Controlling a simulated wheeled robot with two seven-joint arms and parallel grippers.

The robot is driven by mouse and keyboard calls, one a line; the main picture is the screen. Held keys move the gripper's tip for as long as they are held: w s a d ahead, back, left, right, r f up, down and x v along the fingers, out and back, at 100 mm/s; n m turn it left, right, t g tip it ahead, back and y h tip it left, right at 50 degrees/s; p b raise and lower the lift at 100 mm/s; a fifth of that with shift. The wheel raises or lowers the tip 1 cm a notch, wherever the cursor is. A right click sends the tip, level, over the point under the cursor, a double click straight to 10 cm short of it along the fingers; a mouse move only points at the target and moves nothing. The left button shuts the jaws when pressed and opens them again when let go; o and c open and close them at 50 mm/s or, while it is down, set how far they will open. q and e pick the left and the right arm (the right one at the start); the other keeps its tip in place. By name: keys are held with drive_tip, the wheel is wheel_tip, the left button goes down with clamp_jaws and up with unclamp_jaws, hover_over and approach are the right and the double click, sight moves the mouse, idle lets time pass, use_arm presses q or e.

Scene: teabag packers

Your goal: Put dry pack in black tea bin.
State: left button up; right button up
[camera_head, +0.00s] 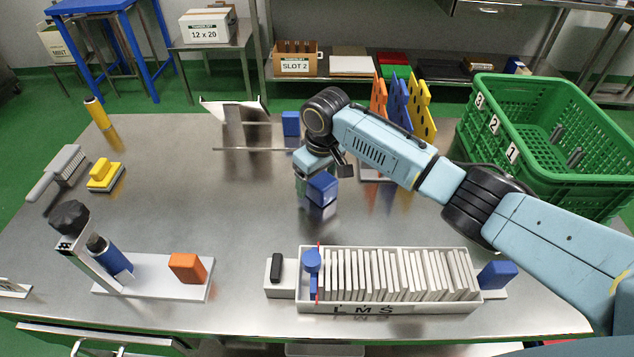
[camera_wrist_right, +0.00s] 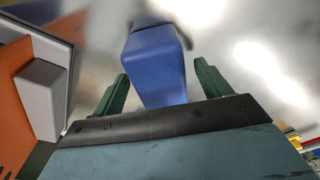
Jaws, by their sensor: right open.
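A blue block (camera_head: 323,186), which I cannot confirm as the dry pack because no label shows, is at the middle of the steel table. My right gripper (camera_wrist_right: 162,74) is open over the table, reaching in from the right. In the right wrist view the blue block (camera_wrist_right: 155,62) shows between and beyond the two green fingers, with gaps beside it. In the head view the wrist partly hides the fingers. I cannot pick out a bin marked black tea. My left gripper is not in view.
A green crate (camera_head: 550,105) numbered 1 to 3 is at the right. Orange, blue and yellow holed panels (camera_head: 400,100) stand behind my arm. A white tray (camera_head: 390,306) of upright packets is in front. Another blue block (camera_head: 290,123) stands behind.

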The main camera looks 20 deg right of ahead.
drive_tip(key=shift+f, duration=0.15)
idle(0.5)
drive_tip(key=c, duration=1.2)
